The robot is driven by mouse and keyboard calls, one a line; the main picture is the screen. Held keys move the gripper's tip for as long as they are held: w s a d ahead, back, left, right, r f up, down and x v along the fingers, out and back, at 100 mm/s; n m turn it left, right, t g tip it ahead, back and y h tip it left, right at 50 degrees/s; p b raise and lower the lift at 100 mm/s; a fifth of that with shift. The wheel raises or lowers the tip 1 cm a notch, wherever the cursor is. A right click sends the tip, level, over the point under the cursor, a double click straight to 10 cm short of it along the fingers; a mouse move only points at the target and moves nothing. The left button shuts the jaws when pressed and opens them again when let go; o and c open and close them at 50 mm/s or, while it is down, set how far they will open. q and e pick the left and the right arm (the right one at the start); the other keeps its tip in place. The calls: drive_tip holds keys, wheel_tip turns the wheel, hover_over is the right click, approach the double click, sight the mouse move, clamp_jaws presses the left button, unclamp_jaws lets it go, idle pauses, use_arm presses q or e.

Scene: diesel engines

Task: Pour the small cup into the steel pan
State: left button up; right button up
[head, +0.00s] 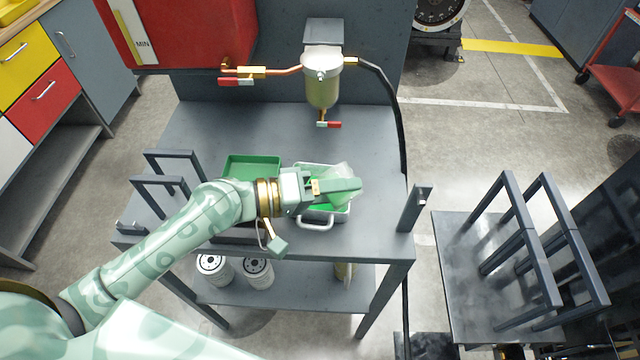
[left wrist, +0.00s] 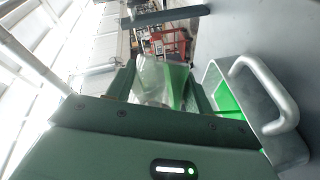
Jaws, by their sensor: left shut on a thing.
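My left gripper (head: 338,187) is shut on the small clear cup (head: 344,171), over the steel pan (head: 341,217) on the grey bench. In the left wrist view the cup (left wrist: 149,82) sits between the fingers, with green showing in or through it. The pan (left wrist: 288,146) is beside it to the right, with a bent bar handle and bright green inside. The gripper and forearm hide much of the pan in the head view. I cannot tell how far the cup is tilted or whether anything flows. My right gripper is out of view.
A green tray (head: 252,162) lies left of the pan. A fuel filter bowl (head: 322,90) with red-handled valves hangs behind. Grey upright frames (head: 165,180) stand at the bench's left. White filters (head: 257,272) stand on the shelf below. The bench top behind the pan is clear.

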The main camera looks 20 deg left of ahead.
use_arm(q)
drive_tip(key=shift+r+n, duration=0.15)
drive_tip(key=shift+n, duration=0.25)
idle(0.3)
drive_tip(key=shift+w+a+r+n+h+b, duration=0.3)
drive_tip(key=shift+w+a+n+h+b, duration=0.3)
drive_tip(key=shift+b, duration=0.4)
drive_tip(key=shift+a+r+n+b, duration=0.2)
drive_tip(key=shift+n+b, duration=0.2)
drive_tip(key=shift+n, duration=0.15)
drive_tip(key=shift+a+r+n+b, duration=0.15)
drive_tip(key=shift+n+b, duration=0.2)
drive_tip(key=shift+n, duration=0.2)
idle(0.8)
